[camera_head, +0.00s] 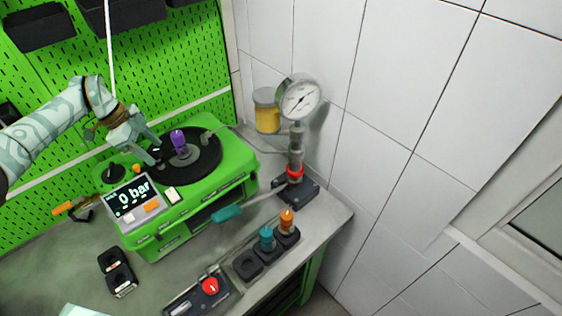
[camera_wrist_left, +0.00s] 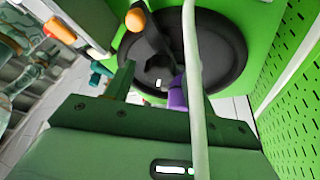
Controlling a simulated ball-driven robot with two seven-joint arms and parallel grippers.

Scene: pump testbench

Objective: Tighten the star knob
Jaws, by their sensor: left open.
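The green pump testbench (camera_head: 235,160) stands on the worktop, with a black round plate (camera_head: 208,165) on top. A purple cylinder (camera_head: 179,140) stands upright on a grey disc on that plate; it also shows in the left wrist view (camera_wrist_left: 177,98). My left gripper (camera_head: 150,150) is open above the plate's left side, pointing down, left of the purple cylinder. In the left wrist view, a black part with an orange tip (camera_wrist_left: 136,19) lies between and beyond the fingers (camera_wrist_left: 158,85). A round black knob (camera_head: 115,174) sits at the bench's left.
A display (camera_head: 133,194) reads 0 bar. A pressure gauge (camera_head: 299,100) stands on a post at the right, with a teal-handled lever (camera_head: 227,215) in front. A holder with teal and orange pieces (camera_head: 249,265) and a red knob box (camera_head: 183,303) occupy the front. A white cable hangs near my gripper.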

